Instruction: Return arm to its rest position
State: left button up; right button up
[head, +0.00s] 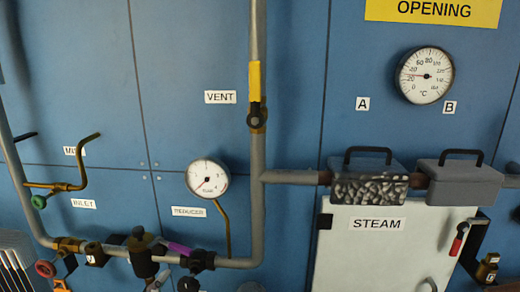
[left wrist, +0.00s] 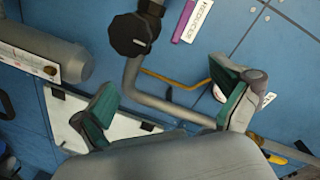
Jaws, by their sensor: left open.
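My left gripper (left wrist: 168,108) shows in the left wrist view, its two teal-padded fingers spread wide apart. Nothing is between the fingertips except the view of the panel behind. A grey pipe and a thin brass tube run across behind the gap. The right finger covers part of a small round white gauge. The head view shows no gripper, and my right gripper is in neither view.
The blue wall panel (head: 195,55) carries a grey pipe (head: 258,150), a yellow-handled valve (head: 255,82) and a pressure gauge (head: 208,179). A purple-handled valve (head: 178,248) sits low. A white STEAM cabinet (head: 375,245) stands right. A black knob (left wrist: 132,33) is above my left gripper.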

pick_arm(q)
jog(key=s+a+f+n+g+y, duration=0.1)
jog(key=s+a+f+n+g, duration=0.2)
jog(key=s+f, duration=0.35)
jog(key=s+a+f+n+g+y, duration=0.1)
jog(key=s+f+n+g, duration=0.3)
jog(key=f, duration=0.3)
jog(key=s+f+n+g, duration=0.1)
jog(key=s+f+g, duration=0.2)
jog(key=s, duration=0.5)
jog(key=s+f+n+g, duration=0.2)
jog(key=s+f+g, duration=0.1)
jog(key=s, duration=0.4)
notch_tip(320, 180, down, 25)
jog(key=g, duration=0.2)
jog(key=s+a+f+m, duration=0.1)
jog(key=s+a+f, duration=0.2)
jog(key=s+f, duration=1.4)
jog(key=shift+s+g+h, duration=0.25)
jog(key=shift+g+h, duration=0.05)
jog(key=shift+g, duration=0.1)
jog(key=shift+a, duration=0.1)
